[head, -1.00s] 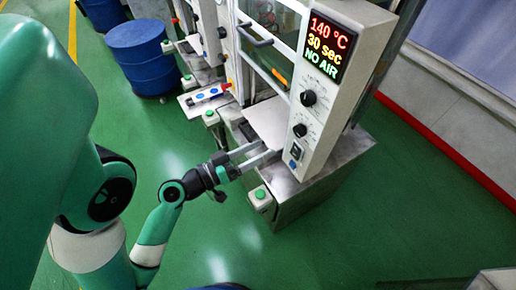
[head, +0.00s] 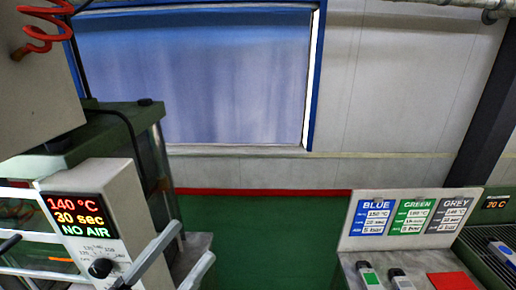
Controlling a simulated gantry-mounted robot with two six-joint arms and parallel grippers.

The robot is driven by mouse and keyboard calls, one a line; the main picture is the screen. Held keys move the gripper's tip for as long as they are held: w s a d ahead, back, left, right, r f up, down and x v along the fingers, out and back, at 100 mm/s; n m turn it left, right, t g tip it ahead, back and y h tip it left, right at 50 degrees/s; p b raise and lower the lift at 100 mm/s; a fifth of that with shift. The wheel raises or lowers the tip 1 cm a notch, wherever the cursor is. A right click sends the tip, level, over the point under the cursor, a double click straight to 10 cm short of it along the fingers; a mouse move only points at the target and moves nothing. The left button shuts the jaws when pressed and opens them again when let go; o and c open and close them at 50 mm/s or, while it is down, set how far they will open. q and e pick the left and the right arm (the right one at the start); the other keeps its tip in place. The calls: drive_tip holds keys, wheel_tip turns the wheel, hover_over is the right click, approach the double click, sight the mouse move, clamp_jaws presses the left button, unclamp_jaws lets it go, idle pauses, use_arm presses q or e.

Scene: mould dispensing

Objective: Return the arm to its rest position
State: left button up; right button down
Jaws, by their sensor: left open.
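The rest of my left arm is below the picture edge. My right gripper is not in view.
At the lower right, a sign board (head: 411,215) shows BLUE, GREEN and GREY settings. Before it lie a green-marked item (head: 369,275), a grey item (head: 401,279) and a red mat (head: 452,281). A unit with a temperature display (head: 496,203) stands far right. Green floor (head: 270,235) between is clear.

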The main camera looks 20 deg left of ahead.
use_arm(q)
drive_tip(key=d+r+m+t+h, duration=0.1)
drive_tip(key=d+r+m+h, duration=0.45)
drive_tip(key=r, duration=0.85)
wheel_tip(320, 180, up, 28)
drive_tip(key=a+n+t+y+p, duration=0.3)
drive_tip(key=n+y+p, duration=0.6)
drive_tip(key=p, duration=1.3)
drive_tip(key=shift+f+n+t+y, duration=0.2)
drive_tip(key=shift+n+t+y, duration=0.15)
drive_tip(key=shift+y, duration=0.9)
